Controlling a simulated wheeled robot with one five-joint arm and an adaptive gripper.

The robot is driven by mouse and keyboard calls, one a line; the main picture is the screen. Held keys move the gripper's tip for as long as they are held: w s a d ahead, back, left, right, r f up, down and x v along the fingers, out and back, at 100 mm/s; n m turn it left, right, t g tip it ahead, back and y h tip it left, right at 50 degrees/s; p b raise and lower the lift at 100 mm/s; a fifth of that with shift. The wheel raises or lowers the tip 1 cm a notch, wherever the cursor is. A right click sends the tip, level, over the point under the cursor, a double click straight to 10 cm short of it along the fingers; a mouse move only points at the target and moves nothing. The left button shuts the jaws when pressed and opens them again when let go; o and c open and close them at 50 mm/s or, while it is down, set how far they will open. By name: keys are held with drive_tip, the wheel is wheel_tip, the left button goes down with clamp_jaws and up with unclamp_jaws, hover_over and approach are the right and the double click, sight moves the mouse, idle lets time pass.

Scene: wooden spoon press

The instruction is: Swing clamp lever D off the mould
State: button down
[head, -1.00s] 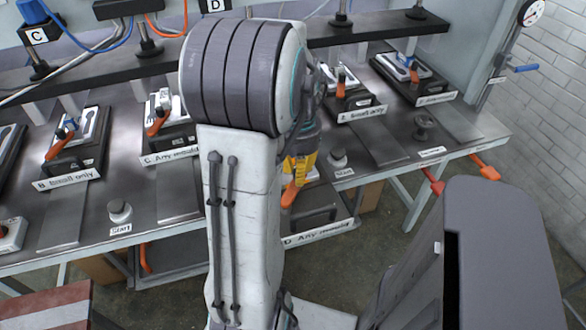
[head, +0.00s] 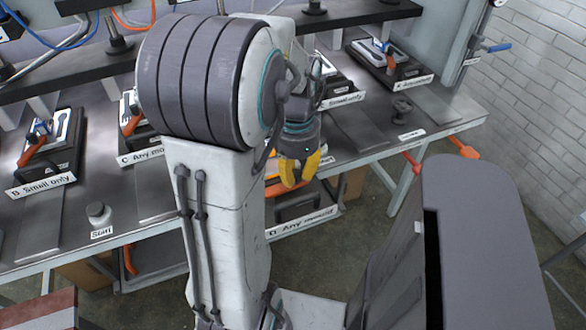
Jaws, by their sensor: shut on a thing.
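Station D's label (head: 303,222), reading "D Any mould", is on the front of the low station in the middle. My gripper (head: 300,172), with yellow fingers, is over that station and shut on clamp lever D.
Station B (head: 45,160) is at the left, with station C (head: 140,140) partly behind my arm. More stations with orange levers stand at the back right. Orange-red handles (head: 462,148) stick out at the right table edge. Open floor lies in front of the table.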

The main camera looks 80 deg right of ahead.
sight(296, 173)
drive_tip(key=shift+s+a+f+m, duration=0.1)
drive_tip(key=shift+a+f+m, duration=0.1)
drive_tip(key=shift+m, duration=0.2)
drive_tip(key=c, duration=1.1)
unclamp_jaws()
drive_tip(key=shift+r, duration=0.15)
drive_tip(key=shift+o, duration=0.2)
wheel_tip(296, 173, up, 12)
idle(0.4)
